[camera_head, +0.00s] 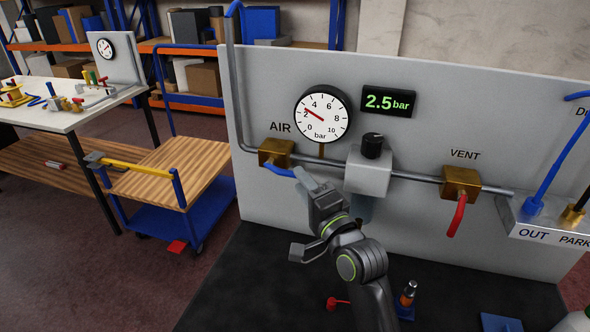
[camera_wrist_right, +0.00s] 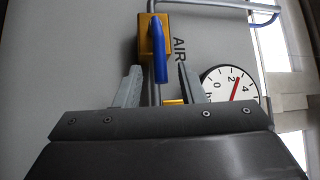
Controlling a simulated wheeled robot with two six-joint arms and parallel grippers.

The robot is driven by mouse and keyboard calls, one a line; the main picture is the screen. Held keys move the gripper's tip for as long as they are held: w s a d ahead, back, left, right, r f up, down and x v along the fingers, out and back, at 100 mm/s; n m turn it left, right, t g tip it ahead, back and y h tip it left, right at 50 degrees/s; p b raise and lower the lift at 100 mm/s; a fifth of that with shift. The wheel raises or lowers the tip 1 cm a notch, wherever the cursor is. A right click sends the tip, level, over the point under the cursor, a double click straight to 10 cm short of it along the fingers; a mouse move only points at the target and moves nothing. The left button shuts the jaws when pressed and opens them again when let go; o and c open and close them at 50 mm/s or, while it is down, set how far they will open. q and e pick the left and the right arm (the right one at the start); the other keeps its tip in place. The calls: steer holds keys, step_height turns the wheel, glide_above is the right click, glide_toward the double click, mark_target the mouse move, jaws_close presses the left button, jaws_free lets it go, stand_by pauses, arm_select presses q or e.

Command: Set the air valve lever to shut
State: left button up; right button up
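My right gripper (camera_head: 308,180) is close to that end. In the right wrist view the blue lever (camera_wrist_right: 161,55) hangs from the brass body (camera_wrist_right: 154,30), its tip showing between the open fingers of my right gripper (camera_wrist_right: 158,76). Contact cannot be made out. My left gripper is not in view.
The dial gauge (camera_head: 323,113) and green display (camera_head: 388,101), reading 2.5 bar, are above the pipe. A regulator (camera_head: 369,170) with a black knob stands right of my gripper. Farther right is the vent valve (camera_head: 461,182) with its red lever (camera_head: 457,215) hanging down.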

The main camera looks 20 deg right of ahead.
steer(key=shift+x, duration=1.95)
jaws_close()
